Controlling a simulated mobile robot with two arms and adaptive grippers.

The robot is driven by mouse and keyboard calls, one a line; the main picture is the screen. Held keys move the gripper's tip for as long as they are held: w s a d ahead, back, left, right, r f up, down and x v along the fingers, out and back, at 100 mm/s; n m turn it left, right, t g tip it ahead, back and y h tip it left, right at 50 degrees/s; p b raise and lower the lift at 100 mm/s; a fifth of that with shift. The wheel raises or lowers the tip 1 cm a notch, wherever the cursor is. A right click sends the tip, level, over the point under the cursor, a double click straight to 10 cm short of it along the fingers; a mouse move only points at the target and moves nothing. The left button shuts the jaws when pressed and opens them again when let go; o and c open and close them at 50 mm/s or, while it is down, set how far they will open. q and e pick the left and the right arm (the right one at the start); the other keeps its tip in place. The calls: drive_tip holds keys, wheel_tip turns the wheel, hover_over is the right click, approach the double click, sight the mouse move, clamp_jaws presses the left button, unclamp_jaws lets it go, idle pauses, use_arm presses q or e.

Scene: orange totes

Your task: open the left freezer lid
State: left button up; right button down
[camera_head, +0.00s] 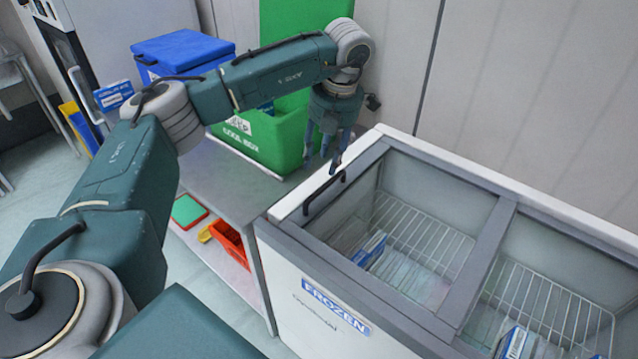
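The white chest freezer (285,300) with a FROZEN label stands at the lower right. Its left glass lid (425,190) has a grey frame and looks closed. A dark handle (325,194) sits at the lid's left edge. My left gripper (322,168) points down just above and behind that handle, near the freezer's left rim. Its fingers look parted, with nothing seen between them; I cannot tell if a finger touches the rim. My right gripper is not in view.
A metal table (225,185) stands left of the freezer. It holds a green box (275,140) with its lid raised, close to my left gripper, and a blue box (180,50). An orange tote (229,243) is on the shelf below. The right freezer lid (570,260) is beside the left one.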

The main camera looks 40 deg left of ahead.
sight(316, 192)
use_arm(q)
drive_tip(key=f, duration=0.3)
drive_tip(key=a+f+p, duration=0.1)
drive_tip(key=f, duration=0.3)
drive_tip(key=a+f+p, duration=0.1)
drive_tip(key=f, duration=0.2)
drive_tip(key=shift+f, duration=0.2)
clamp_jaws()
